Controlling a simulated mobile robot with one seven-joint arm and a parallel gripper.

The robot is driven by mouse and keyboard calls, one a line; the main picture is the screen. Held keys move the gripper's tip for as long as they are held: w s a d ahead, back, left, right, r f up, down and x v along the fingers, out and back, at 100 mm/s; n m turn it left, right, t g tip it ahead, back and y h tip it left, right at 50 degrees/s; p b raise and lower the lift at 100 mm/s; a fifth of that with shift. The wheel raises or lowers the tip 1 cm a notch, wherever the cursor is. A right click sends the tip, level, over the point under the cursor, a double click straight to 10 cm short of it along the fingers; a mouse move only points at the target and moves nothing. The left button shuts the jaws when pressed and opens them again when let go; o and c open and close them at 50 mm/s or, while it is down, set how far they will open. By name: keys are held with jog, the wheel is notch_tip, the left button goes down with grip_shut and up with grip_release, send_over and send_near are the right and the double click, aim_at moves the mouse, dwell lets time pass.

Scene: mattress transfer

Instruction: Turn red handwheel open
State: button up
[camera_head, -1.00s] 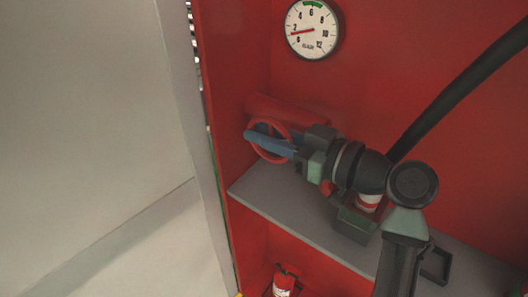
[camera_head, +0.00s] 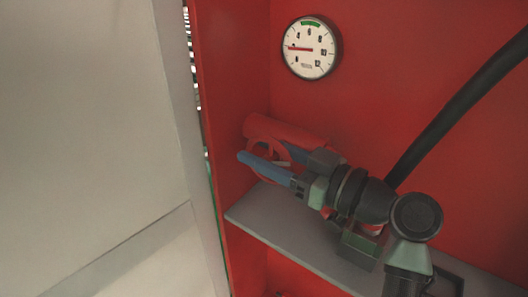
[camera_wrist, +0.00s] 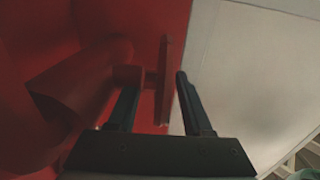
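The red handwheel (camera_head: 256,146) sits on a red pipe and valve body (camera_head: 292,133) inside the red cabinet in the head view. Part of its rim is hidden behind my gripper. In the wrist view the handwheel (camera_wrist: 164,80) shows nearly edge-on, joined by a short stem to the red valve body (camera_wrist: 75,95). My gripper (camera_head: 264,153) has two blue fingers standing apart, one in front of the wheel and one behind it. In the wrist view my gripper (camera_wrist: 160,74) is open with the rim between its fingertips, and gaps show on both sides.
A round pressure gauge (camera_head: 311,48) is on the cabinet's back wall. A grey shelf (camera_head: 250,222) lies below the wheel. A black hose (camera_head: 455,95) crosses at right. A pale wall (camera_head: 90,110) stands left of the red side panel (camera_head: 230,70).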

notch_tip(320, 180, up, 10)
jog(key=shift+p, duration=0.7)
jog(key=shift+a, duration=0.1)
